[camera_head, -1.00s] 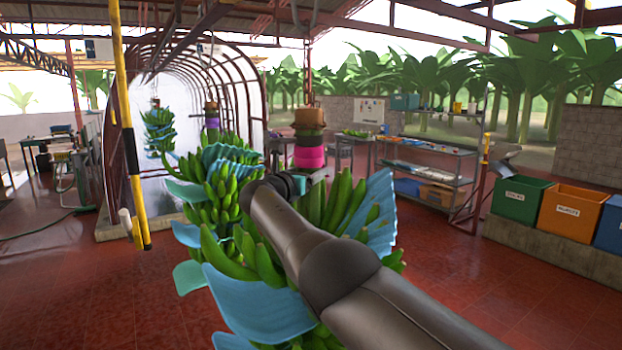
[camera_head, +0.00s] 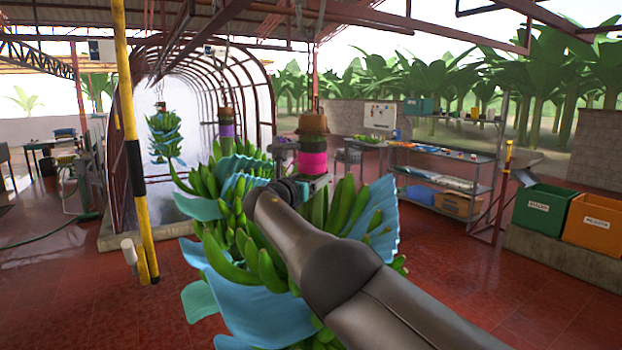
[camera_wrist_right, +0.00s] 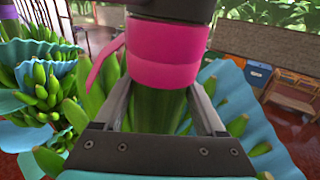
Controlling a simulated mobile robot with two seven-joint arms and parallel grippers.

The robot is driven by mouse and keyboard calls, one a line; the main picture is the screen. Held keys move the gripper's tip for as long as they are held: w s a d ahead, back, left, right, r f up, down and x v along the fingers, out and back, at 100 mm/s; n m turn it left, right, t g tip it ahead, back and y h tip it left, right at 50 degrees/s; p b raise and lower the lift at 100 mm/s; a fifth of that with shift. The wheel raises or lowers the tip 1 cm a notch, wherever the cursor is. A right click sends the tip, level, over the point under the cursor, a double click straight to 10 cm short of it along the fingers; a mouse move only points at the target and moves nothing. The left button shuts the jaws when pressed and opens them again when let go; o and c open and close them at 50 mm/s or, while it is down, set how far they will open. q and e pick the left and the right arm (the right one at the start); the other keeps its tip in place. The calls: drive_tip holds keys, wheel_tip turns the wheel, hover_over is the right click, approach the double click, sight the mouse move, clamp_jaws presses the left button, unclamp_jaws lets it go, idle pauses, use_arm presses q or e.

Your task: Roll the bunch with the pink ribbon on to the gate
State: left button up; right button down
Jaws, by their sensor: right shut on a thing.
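The bunch with the pink ribbon (camera_head: 345,208) hangs in front of me, green bananas with blue sheets between the hands. Its pink ribbon (camera_head: 312,163) is wrapped round the stem above the fruit, and shows close in the wrist view (camera_wrist_right: 165,55). My right gripper (camera_wrist_right: 160,108) is shut on the stem just below the ribbon; my forearm hides part of the fruit in the head view. A yellow post with black bands (camera_head: 133,150) stands at the left, by the arched tunnel (camera_head: 200,60); I cannot tell which is the gate. My left gripper is out of view.
A bunch with a purple ribbon (camera_head: 226,131) hangs close beyond on the left, overlapping mine in view. Another bunch (camera_head: 163,138) hangs at the tunnel mouth. A shelf rack (camera_head: 445,165) and green and orange bins (camera_head: 545,211) stand right. Red floor is clear at left.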

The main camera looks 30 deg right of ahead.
sight(303, 212)
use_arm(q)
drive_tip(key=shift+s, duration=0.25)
use_arm(e)
drive_tip(key=shift+s, duration=0.3)
drive_tip(key=shift+c, duration=1.6)
unclamp_jaws()
drive_tip(key=o, duration=0.3)
drive_tip(key=shift+w, duration=0.2)
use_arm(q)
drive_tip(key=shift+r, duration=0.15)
use_arm(e)
drive_tip(key=shift+a, duration=0.1)
drive_tip(key=shift+s+a+p, duration=0.35)
drive_tip(key=shift+a+p, duration=0.15)
drive_tip(key=shift+p, duration=0.3)
drive_tip(key=shift+s+a+p, duration=0.4)
drive_tip(key=shift+s+a, duration=0.1)
drive_tip(key=shift+a, duration=0.05)
drive_tip(key=shift+v, duration=1.1)
use_arm(q)
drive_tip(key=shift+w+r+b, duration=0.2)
drive_tip(key=shift+b, duration=0.65)
use_arm(e)
drive_tip(key=v, duration=1)
drive_tip(key=shift+s, duration=0.2)
